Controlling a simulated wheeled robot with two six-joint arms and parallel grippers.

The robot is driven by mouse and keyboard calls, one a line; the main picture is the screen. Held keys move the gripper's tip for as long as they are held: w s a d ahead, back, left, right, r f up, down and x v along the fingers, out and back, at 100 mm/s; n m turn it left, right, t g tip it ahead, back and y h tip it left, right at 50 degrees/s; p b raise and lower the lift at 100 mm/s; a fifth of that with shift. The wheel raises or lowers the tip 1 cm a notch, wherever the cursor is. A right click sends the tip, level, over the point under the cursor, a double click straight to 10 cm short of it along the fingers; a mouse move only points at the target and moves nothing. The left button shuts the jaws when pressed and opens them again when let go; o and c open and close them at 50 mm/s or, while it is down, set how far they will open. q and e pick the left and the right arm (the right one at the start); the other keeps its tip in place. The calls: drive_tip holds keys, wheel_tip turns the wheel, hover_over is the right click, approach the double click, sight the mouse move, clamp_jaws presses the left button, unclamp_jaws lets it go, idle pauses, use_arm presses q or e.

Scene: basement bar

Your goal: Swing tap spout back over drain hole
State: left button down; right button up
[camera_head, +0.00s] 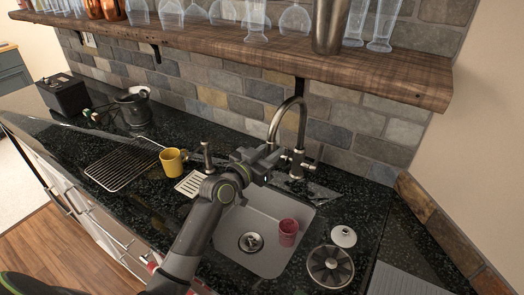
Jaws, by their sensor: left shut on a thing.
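The tap (301,112) stands behind the sink (283,262), with a tall curved metal spout. The spout's outlet end comes down to the left of the tap's base, near the back-left rim of the sink. My left gripper (268,160) is shut on the lower end of the spout and hides its tip. The drain hole (251,242) is a round metal fitting in the sink floor, in front of the spout end and below it. My right gripper is not in view.
A red cup (288,233) is in the sink, right of the drain. A yellow mug (172,161) and wire rack (124,165) are left of it. A round strainer-like item (330,267) and white lid (343,236) lie right. A glass-laden wooden shelf (240,48) overhangs the counter.

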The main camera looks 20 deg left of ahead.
use_arm(q)
drive_tip(key=shift+s+d, duration=0.15)
drive_tip(key=shift+d, duration=0.25)
drive_tip(key=shift+s+d, duration=0.1)
drive_tip(key=shift+d, duration=0.55)
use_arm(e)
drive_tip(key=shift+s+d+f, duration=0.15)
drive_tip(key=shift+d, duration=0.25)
use_arm(q)
drive_tip(key=c, duration=1.2)
unclamp_jaws()
drive_tip(key=shift+d, duration=0.1)
drive_tip(key=shift+o, duration=0.2)
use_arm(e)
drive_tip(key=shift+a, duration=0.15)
